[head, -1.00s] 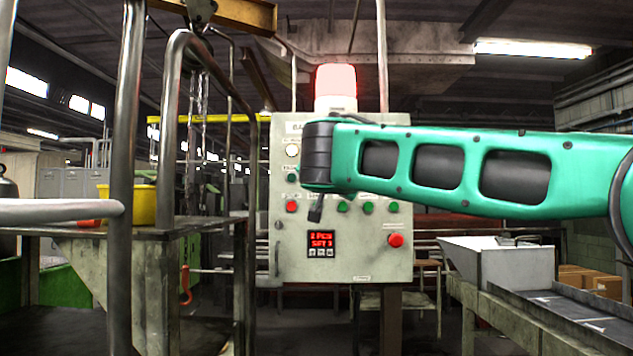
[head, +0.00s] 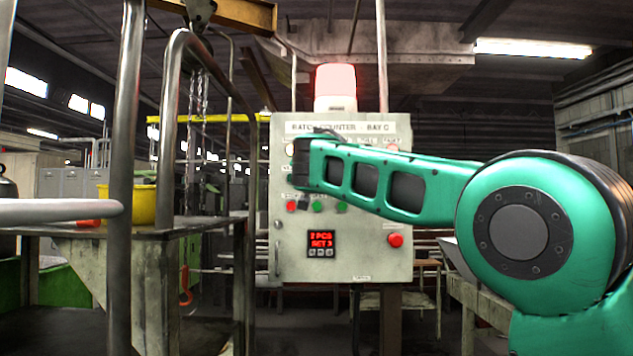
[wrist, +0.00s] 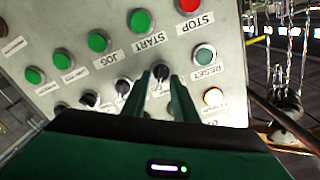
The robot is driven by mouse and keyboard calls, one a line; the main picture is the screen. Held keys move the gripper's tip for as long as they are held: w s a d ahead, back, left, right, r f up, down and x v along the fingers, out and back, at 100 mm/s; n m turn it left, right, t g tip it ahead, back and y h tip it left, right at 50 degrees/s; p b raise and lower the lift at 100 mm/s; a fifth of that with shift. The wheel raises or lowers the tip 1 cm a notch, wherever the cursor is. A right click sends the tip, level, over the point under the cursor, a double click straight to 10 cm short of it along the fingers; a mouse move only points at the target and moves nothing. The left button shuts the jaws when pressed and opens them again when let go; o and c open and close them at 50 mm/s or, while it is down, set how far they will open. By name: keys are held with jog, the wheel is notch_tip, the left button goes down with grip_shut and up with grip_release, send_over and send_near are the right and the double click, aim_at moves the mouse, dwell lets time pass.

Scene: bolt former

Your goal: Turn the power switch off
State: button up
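The control panel (head: 345,265) stands ahead, titled as a batch counter. In the wrist view it appears upside down, with a row of dark rotary switches. One dark switch knob (wrist: 161,71) lies between the fingertips of my gripper (wrist: 158,79). Two more dark knobs (wrist: 123,86) (wrist: 89,99) sit to its left. Labels by these knobs are hidden or too small to read, so I cannot tell which is the power switch. My gripper is open, its two green fingers apart; contact with the knob is not clear. In the head view my arm hides the knobs.
Near the knob are a green START button (wrist: 140,21), a red STOP button (wrist: 188,4), a RESET button (wrist: 204,55) and a lit amber lamp (wrist: 213,97). A red beacon (head: 335,82) glows above the panel. Metal railings (head: 170,120) stand to the left.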

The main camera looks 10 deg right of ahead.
jog(key=shift+w, duration=0.2)
grip_shut()
jog(key=n, duration=1.2)
jog(key=shift+w+a, duration=0.1)
jog(key=shift+a, duration=0.25)
dwell(0.4)
